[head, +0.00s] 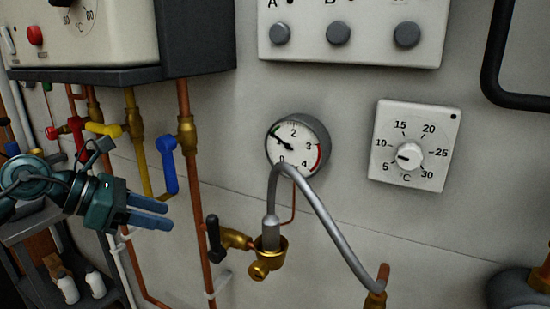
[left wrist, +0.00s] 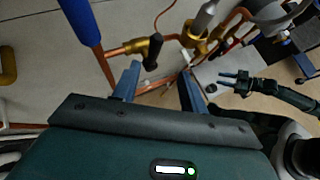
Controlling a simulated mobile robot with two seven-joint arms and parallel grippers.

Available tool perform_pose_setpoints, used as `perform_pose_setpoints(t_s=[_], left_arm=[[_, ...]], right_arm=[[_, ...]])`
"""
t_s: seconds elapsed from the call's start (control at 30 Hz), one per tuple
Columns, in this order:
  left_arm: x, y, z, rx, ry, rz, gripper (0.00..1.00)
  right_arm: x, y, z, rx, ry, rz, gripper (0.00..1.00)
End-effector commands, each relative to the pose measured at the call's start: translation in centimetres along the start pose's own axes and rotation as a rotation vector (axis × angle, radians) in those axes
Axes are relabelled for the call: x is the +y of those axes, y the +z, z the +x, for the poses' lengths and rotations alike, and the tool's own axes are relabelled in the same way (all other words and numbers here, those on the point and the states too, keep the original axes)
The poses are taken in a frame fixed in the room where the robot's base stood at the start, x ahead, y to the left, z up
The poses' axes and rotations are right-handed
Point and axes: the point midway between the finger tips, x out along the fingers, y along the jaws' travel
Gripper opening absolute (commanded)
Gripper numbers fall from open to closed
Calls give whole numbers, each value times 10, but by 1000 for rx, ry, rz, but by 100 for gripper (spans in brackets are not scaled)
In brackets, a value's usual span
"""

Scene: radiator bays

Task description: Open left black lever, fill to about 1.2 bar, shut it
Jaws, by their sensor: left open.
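The black lever (head: 213,238) hangs about upright on a brass valve (head: 236,239), crosswise to the valve body. In the left wrist view the lever (left wrist: 154,50) shows ahead, between the lines of the fingers. My left gripper (head: 170,215) is open and empty, to the left of the lever and a little above it in the head view, not touching it. The round gauge (head: 312,150) has its needle pointing up-left, near a green mark, below 2; the exact value is hard to read. My right gripper (left wrist: 222,80) shows in the left wrist view with its fingers apart, empty.
A grey hose (head: 335,225) arches from the brass fitting before the gauge. A blue lever (head: 168,165) and a yellow lever (head: 104,129) sit on pipes behind my left gripper. A copper pipe (head: 195,200) runs upright left of the black lever. A thermostat (head: 410,150) is at right.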

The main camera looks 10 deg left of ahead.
Motion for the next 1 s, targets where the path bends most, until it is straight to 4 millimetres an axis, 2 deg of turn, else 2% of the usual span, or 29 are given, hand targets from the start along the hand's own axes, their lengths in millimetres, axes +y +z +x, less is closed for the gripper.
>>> perform_pose_setpoints(t_s=[0.17, 0.3, 0.43, 0.53, 0.67, 0.77, 0.9, 1.0], left_arm=[[-37, 5, 49, -179, -182, -254, 43], [-66, 9, 86, -381, -346, -631, 43], [-78, 2, 110, -545, -447, -1036, 43], [-81, -15, 125, -652, -488, -1374, 43], [-83, -57, 144, -768, -488, -1838, 43], [-92, -103, 158, -839, -443, -2209, 43], [-121, -175, 174, -911, -316, -2710, 43], [-149, -217, 181, -936, -208, -2990, 43]], right_arm=[[2, -1, -2, -9, 6, 4, 36], [4, -2, -3, -16, 14, 7, 36], [5, -5, -4, -18, 20, 12, 36], [5, -6, -5, -22, 22, 15, 36], [6, -4, -6, -36, 25, 16, 36], [7, -4, -7, -44, 28, 16, 36], [9, -5, -9, -48, 32, 16, 36], [10, -5, -9, -53, 35, 17, 36]])
